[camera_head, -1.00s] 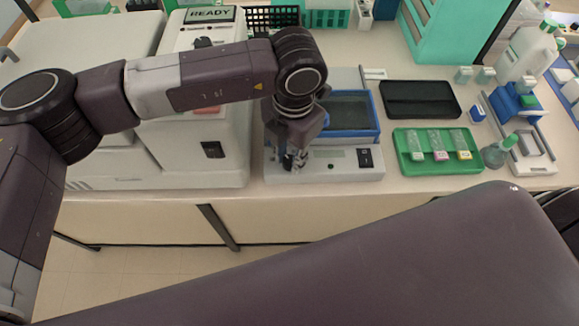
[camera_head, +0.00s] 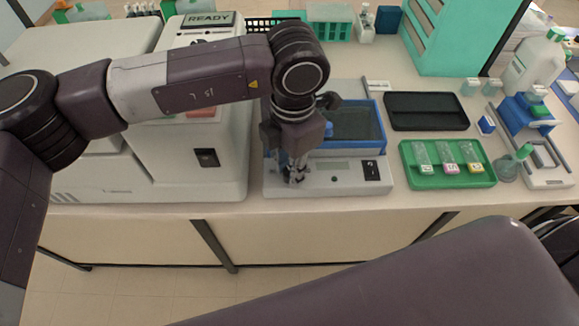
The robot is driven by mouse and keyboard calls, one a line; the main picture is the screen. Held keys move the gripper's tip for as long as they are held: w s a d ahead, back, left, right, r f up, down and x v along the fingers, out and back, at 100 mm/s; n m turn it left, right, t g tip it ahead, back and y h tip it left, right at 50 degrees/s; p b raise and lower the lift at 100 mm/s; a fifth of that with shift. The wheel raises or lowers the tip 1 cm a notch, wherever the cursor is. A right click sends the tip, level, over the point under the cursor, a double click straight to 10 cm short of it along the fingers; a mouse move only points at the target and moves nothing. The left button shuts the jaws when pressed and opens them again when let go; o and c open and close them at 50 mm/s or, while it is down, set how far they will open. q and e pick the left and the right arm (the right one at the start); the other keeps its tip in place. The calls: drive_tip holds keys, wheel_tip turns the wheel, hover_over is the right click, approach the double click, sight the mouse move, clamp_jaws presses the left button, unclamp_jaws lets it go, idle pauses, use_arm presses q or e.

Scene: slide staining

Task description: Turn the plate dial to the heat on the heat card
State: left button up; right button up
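The plate is a white, low device with a front panel (camera_head: 340,176) and a blue-framed dark top (camera_head: 352,122). Its panel shows a small display, a small dark round spot and a black switch (camera_head: 372,171) at the right. My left gripper (camera_head: 294,178) points down over the left part of this panel, its fingertips close to it. The dial is not clearly visible; the gripper covers that part of the panel. Whether the fingers touch or grip anything cannot be told. A small pale card-like strip (camera_head: 378,86) lies behind the plate; no writing on it is legible. My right gripper is out of view.
A white machine with a READY sign (camera_head: 208,19) stands left of the plate. To the right are a black tray (camera_head: 427,124), a green tray (camera_head: 449,182) with several slides or vials, and a flask (camera_head: 508,169). My own arm link fills the front.

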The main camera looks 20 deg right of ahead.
use_arm(q)
drive_tip(key=o, duration=0.4)
drive_tip(key=shift+o, duration=0.2)
wheel_tip(320, 180, up, 12)
drive_tip(key=shift+s, duration=0.3)
drive_tip(key=shift+d, duration=0.1)
